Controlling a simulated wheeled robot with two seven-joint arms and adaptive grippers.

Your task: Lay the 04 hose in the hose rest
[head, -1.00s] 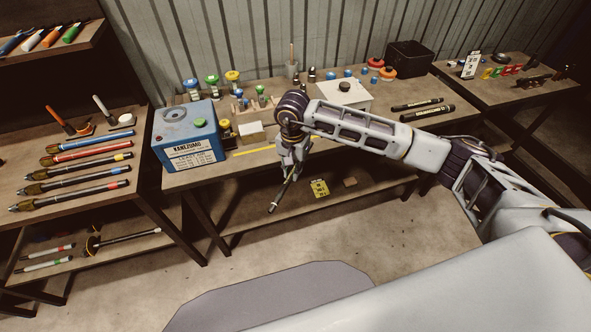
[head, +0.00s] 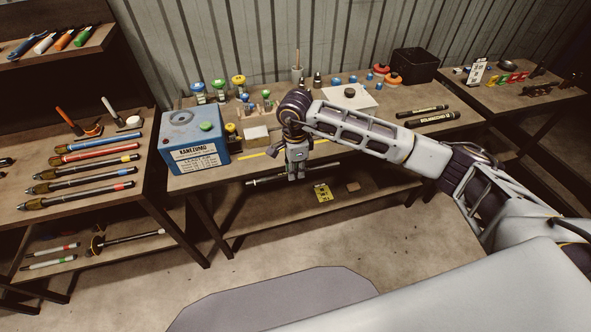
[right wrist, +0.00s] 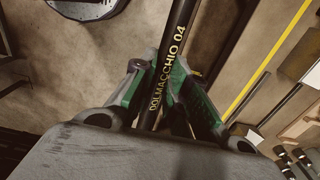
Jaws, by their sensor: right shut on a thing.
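My right gripper (head: 297,176) is shut on a dark hose (head: 262,180) in front of the workbench's front edge. In the right wrist view the hose (right wrist: 172,60) bears yellow lettering, "DOLMACCHIO 04", and passes between the green-lined fingers (right wrist: 165,88). In the head view the hose lies crosswise, nearly level, sticking out on both sides of the gripper. Two other black hoses (head: 430,118) lie on the right part of the bench. I cannot clearly make out which thing is the hose rest. My left gripper is not in view.
A blue KANEZUMO machine (head: 193,140) stands on the bench left of my gripper. A yellow strip (head: 255,153) runs along the bench (head: 400,93) edge. A white box (head: 352,97), fittings and a black bin (head: 414,63) stand behind. Several tools lie on the left shelf.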

